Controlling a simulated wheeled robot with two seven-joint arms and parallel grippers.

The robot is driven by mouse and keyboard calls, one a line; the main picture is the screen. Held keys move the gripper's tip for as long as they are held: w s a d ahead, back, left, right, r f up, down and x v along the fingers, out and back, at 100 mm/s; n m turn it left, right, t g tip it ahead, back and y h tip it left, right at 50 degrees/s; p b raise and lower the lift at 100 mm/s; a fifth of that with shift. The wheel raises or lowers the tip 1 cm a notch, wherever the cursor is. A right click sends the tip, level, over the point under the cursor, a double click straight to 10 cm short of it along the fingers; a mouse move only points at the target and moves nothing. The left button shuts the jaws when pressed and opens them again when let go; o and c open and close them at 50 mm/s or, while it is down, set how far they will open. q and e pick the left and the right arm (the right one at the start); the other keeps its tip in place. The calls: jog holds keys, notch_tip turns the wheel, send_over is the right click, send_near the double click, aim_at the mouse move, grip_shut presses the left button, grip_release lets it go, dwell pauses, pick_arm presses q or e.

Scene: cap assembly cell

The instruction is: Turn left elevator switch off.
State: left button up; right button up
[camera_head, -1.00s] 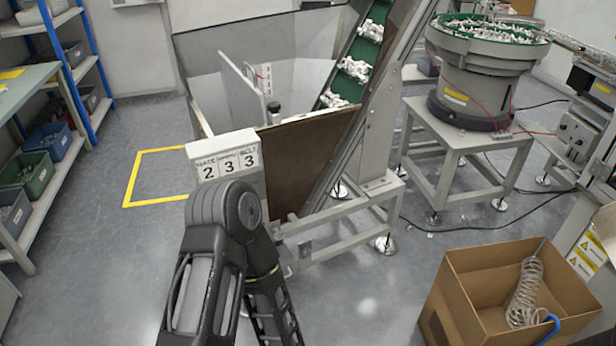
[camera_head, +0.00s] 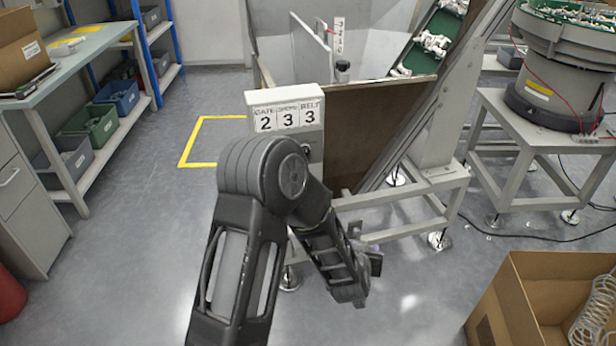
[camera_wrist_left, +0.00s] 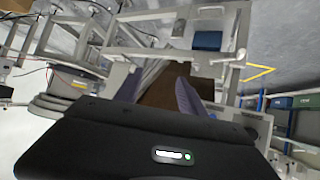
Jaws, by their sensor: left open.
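The feeder elevator (camera_head: 430,50), a sloped green conveyor carrying white parts, rises at the upper right in the head view. A grey-white box (camera_head: 287,110) with the plates GATE, SPEED and BELT over 2, 3, 3 stands at the hopper's front left. I cannot make out an elevator switch; my left arm covers part of the box's lower front. My left gripper (camera_head: 369,252) is low in front of the elevator frame, apart from the box. In the left wrist view its purple fingers (camera_wrist_left: 158,88) are spread and empty, with a brown panel (camera_wrist_left: 166,82) beyond. My right gripper is out of view.
A brown panel (camera_head: 375,120) closes the hopper front. An open cardboard box (camera_head: 535,300) stands on the floor at lower right, and a bowl feeder (camera_head: 560,65) on its stand at upper right. A shelf with bins (camera_head: 90,125) is at left. Floor between is free.

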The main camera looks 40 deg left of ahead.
pick_arm(q)
jog(key=w+a+r+n+y+b, duration=0.2)
jog(key=a+r+n+y+b, duration=0.3)
jog(key=a+r+y, duration=0.5)
jog(key=a+r, duration=0.6)
jog(key=shift+a+r+n+t+b, duration=0.25)
jog(key=shift+a+n+t+b, duration=0.05)
jog(key=shift+n+b, duration=0.1)
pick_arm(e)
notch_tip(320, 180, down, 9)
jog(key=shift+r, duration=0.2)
pick_arm(q)
jog(key=shift+a, duration=0.1)
jog(key=x, duration=0.7)
jog(key=shift+w+a, duration=0.15)
jog(key=shift+a, duration=0.1)
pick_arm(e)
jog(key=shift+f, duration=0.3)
pick_arm(q)
grip_shut()
